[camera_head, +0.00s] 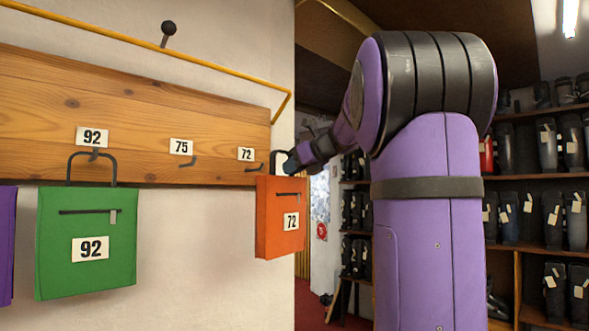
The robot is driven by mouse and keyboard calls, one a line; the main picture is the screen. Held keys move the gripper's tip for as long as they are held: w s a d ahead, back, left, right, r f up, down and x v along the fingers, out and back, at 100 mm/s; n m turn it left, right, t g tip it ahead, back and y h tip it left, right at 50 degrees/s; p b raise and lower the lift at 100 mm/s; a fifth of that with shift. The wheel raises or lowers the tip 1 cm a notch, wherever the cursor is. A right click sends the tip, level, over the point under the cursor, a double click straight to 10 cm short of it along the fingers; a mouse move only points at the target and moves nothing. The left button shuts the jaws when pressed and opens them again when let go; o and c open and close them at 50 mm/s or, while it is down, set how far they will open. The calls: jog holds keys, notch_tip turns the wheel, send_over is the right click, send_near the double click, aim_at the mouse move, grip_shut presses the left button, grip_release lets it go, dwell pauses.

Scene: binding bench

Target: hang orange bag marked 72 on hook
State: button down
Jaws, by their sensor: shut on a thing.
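The orange bag (281,235) marked 72 hangs upright at the right end of the wooden board. My gripper (280,163) is at the top of the bag, shut on it at its handle. The hook under the 72 label (246,154) shows as a small dark hook (254,168) just left of the bag's top. I cannot tell whether the bag's handle is over the hook or beside it. My purple arm reaches in from the right.
A green bag (86,250) marked 92 hangs under its 92 label. The hook marked 75 (187,162) is empty. A purple bag (7,245) shows at the left edge. A yellow rail (150,55) runs above the board (130,112). Shelves of boots stand at the right.

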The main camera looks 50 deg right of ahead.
jog(key=shift+w+d+f, duration=0.15)
jog(key=shift+w, duration=2.6)
jog(key=shift+w+d+f, duration=0.1)
jog(key=shift+w+d, duration=0.05)
jog(key=shift+w, duration=2.55)
jog(key=shift+f, duration=1.25)
